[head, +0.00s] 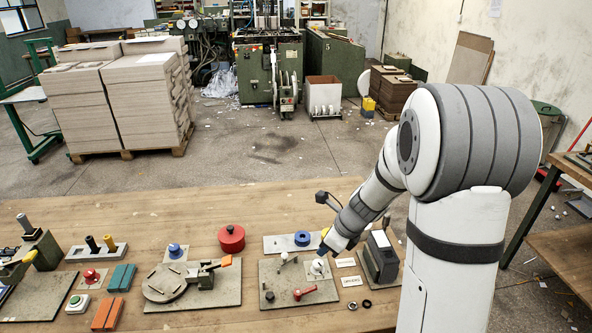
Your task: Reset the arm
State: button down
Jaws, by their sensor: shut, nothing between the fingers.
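My arm rises at the right of the head view and reaches down to the left over the wooden bench (206,203). My gripper (323,256) is small in the picture, shut and empty. It points down just above or beside a white round part (317,268) on a grey plate (269,276). I cannot tell whether it touches that part. The fingertips are too small to see clearly.
Near the gripper are a red lever (305,293), a blue round knob (302,238) and a dark box (380,258). Further left are a red cylinder (231,238), a round turntable (164,284) and orange and teal blocks. The bench's far strip is clear.

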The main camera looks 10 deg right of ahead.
jog(key=s+r+n+h, duration=0.2)
jog(key=s+r+n, duration=0.5)
jog(key=s+n, duration=0.3)
jog(key=s+d+r+n+h, duration=0.1)
jog(key=s+r+n+h, duration=0.1)
jog(key=s+r+n, duration=0.5)
jog(key=s+n, duration=0.4)
jog(key=n, duration=0.4)
jog(key=shift+s, duration=0.25)
jog(key=shift+r, duration=0.1)
